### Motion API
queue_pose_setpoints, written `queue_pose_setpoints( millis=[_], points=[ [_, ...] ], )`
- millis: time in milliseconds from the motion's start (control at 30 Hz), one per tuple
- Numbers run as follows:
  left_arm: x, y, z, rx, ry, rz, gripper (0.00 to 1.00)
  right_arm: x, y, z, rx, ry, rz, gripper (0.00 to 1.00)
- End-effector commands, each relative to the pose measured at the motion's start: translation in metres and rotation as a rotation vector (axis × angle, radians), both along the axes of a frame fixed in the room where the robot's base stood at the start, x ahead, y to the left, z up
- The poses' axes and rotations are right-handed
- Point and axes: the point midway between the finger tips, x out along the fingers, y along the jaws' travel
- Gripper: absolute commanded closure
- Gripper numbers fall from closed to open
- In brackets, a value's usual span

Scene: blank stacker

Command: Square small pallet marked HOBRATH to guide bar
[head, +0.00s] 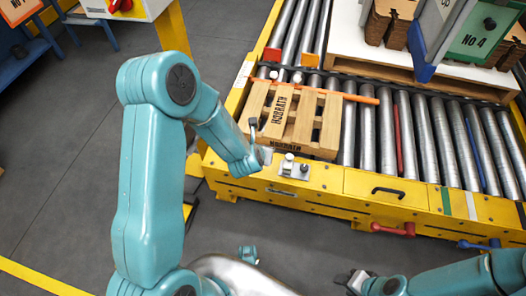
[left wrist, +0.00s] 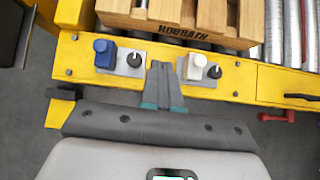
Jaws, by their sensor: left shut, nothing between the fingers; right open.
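The small wooden pallet marked HOBRATH (head: 329,127) lies on the rollers at the conveyor's near left. Its near side with the same mark shows at the top of the left wrist view (left wrist: 230,17). An orange guide bar (head: 362,99) runs along the pallet's far edge and sticks out past its right side. I cannot tell whether they touch all along. My left gripper (head: 267,155) is shut and empty, above the yellow frame just short of the pallet's near side; it also shows in the left wrist view (left wrist: 161,66). My right gripper (head: 352,279) is open and empty, low over the floor.
The yellow conveyor frame (head: 350,184) carries a blue button (left wrist: 104,52) and a white button (left wrist: 196,66) either side of my left fingers. A red handle (head: 393,229) sticks out at the front. A larger loaded pallet (head: 400,72) stands behind.

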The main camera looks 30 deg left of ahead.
Motion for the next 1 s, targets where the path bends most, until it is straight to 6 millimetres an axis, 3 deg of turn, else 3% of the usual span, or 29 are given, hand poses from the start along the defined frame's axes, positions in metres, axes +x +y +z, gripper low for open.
queue_pose_setpoints(
  millis=[33,300,567,1000],
  points=[
    [0.003,0.002,-0.016,0.002,-0.011,0.004,1.0,0.0,0.0,-0.021,0.0,-0.001,-0.001,0.57],
    [0.01,0.006,-0.042,0.008,-0.036,0.004,1.0,0.001,-0.001,-0.057,-0.001,-0.003,-0.004,0.57],
    [0.017,0.008,-0.056,0.007,-0.036,0.003,1.0,0.002,-0.002,-0.066,-0.001,-0.004,-0.007,0.57],
    [0.077,0.024,-0.121,0.008,-0.036,0.006,1.0,0.007,-0.007,-0.091,-0.005,-0.014,-0.027,0.57]
  ],
)
